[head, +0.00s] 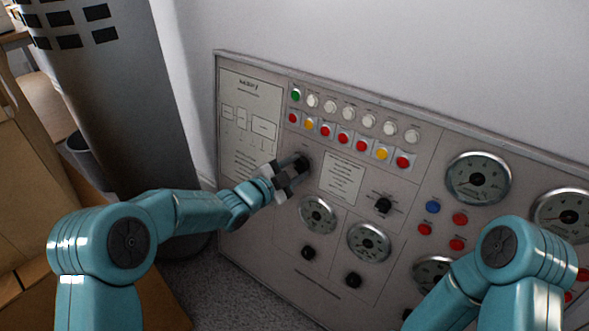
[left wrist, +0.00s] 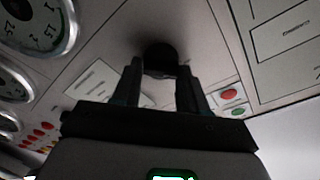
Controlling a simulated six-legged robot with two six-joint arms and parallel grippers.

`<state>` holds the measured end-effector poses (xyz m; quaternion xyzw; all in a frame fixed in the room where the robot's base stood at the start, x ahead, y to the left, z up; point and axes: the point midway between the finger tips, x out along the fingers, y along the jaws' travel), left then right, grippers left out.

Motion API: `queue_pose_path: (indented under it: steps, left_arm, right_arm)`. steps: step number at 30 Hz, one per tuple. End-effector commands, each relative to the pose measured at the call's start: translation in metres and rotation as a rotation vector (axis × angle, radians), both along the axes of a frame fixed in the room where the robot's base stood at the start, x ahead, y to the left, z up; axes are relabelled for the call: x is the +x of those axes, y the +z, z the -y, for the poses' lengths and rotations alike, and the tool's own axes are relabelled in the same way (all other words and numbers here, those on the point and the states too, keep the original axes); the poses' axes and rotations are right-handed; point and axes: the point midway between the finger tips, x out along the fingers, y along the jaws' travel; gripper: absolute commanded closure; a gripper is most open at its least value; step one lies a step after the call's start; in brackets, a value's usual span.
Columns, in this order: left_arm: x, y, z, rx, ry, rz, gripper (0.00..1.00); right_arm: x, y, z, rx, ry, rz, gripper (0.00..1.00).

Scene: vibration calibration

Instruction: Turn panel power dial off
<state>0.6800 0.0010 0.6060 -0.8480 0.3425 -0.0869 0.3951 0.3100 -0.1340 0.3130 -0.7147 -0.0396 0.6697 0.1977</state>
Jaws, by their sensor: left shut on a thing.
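The grey control panel (head: 285,215) leans along the white wall. A black round dial (head: 303,161) sits on its upper left part, under the rows of coloured buttons. My left gripper (head: 291,174) is shut on this dial, with its fingers at either side. In the left wrist view the dial (left wrist: 160,56) shows between the two dark fingertips (left wrist: 160,78). The fingers hide part of the dial, and I cannot read its setting. My right arm shows at the lower right of the head view, but its gripper does not.
Other black dials (head: 383,204) and round gauges (head: 368,242) are close by on the panel. Rows of white, red and yellow buttons (head: 343,139) lie just above. A grey cylinder (head: 110,90) and cardboard boxes (head: 30,190) stand at the left.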

Motion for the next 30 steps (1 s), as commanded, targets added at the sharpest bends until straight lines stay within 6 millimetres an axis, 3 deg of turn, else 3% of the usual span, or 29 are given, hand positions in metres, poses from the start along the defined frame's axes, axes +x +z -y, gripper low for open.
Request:
queue_pose_path:
  steps: [21,22,24,30]
  left_arm:
    - [0.0004,-0.0007,-0.0012,-0.056,0.016,-0.043,0.88]
    - [0.0004,-0.0007,-0.0012,-0.056,0.016,-0.043,0.51]
    - [0.0003,-0.0007,-0.0011,-0.055,0.016,-0.043,0.33]
    - [0.0002,-0.0004,-0.0006,-0.055,0.015,-0.041,0.33]
  right_arm:
    - [0.0,-0.0001,0.0,0.0,0.0,0.0,1.0]
    - [0.0,-0.0001,0.0,0.0,0.0,0.0,1.0]
    - [0.0,-0.0001,0.0,0.0,0.0,0.0,1.0]
    - [0.0,-0.0001,0.0,0.0,0.0,0.0,1.0]
